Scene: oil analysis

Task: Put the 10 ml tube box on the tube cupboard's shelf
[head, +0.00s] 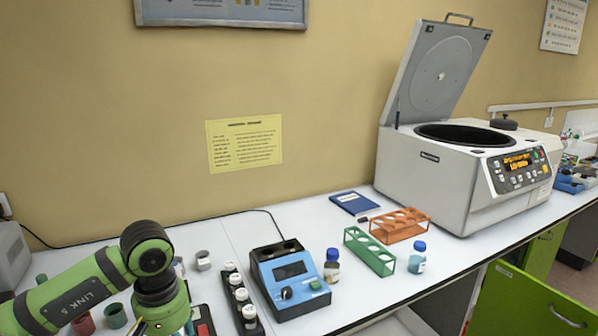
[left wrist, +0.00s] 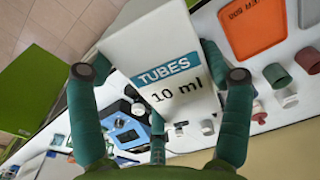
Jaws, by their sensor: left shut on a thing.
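The white 10 ml tube box (left wrist: 180,42), with a teal "TUBES" label, shows in the left wrist view. I cannot tell which furniture is the tube cupboard, and no shelf shows. My right gripper is in neither view.
On the white bench stand an open-lidded centrifuge (head: 462,178), a green rack (head: 369,250), an orange rack (head: 399,225), a blue device (head: 290,279) and small bottles. A green cupboard door (head: 530,305) hangs below the bench at right. An orange tray (left wrist: 256,27) lies near the box.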

